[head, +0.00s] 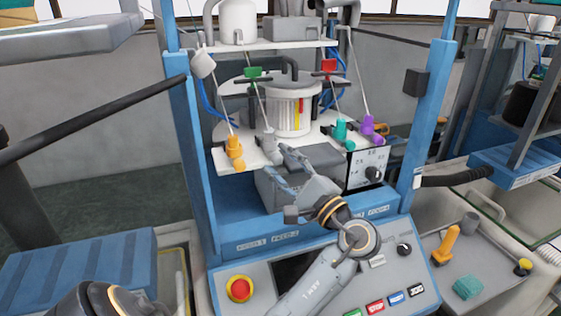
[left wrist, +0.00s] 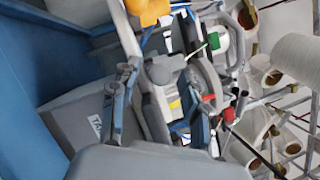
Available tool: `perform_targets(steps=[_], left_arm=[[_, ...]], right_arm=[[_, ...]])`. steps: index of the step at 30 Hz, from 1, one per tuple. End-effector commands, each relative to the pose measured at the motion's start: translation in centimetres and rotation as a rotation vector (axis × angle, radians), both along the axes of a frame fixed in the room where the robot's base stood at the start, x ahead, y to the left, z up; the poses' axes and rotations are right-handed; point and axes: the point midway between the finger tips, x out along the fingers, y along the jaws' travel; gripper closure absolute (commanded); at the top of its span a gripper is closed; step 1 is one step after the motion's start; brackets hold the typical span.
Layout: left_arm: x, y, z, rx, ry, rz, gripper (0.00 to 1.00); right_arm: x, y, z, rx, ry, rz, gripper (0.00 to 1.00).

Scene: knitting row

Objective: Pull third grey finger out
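A grey finger (head: 268,142) stands on the white plate (head: 222,158), between an orange finger (head: 235,152) and the white ribbed cylinder. Teal (head: 341,130) and purple (head: 370,127) fingers stand at the plate's right end. My left gripper (head: 280,166) is just in front of and below the grey finger. In the left wrist view its two fingers are spread apart, with the grey finger (left wrist: 158,73) showing in the gap between them; I cannot tell whether they touch it. The orange finger (left wrist: 148,10) shows at that view's top edge. My right gripper is not in view.
The white ribbed cylinder (head: 291,108) stands behind the fingers. Blue uprights (head: 187,140) flank the machine. A control panel (head: 225,272) with a red stop button (head: 239,289) lies below my arm. Loose parts lie on the right-hand bench (head: 500,285).

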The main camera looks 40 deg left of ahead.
Motion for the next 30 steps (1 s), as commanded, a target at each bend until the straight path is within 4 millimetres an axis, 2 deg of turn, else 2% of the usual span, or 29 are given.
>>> perform_targets(steps=[1,6,8,16,23,30], left_arm=[[0.0,0.0,0.0,0.000,0.000,0.000,0.56],[0.0,0.0,0.0,0.000,0.000,0.000,0.91],[0.0,0.0,0.0,0.000,0.000,0.000,1.00],[-0.1,-0.3,0.0,-0.001,0.000,0.000,1.00],[-1.4,-2.8,-0.1,-0.003,0.001,-0.001,1.00],[-1.5,-2.9,-0.1,-0.002,0.000,0.000,1.00]], right_arm=[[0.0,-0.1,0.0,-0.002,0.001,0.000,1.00],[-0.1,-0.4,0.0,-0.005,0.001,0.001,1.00],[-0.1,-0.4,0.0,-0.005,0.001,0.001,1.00],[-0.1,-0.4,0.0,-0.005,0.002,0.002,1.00],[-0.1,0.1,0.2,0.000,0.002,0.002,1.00],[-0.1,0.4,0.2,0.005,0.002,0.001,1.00]])
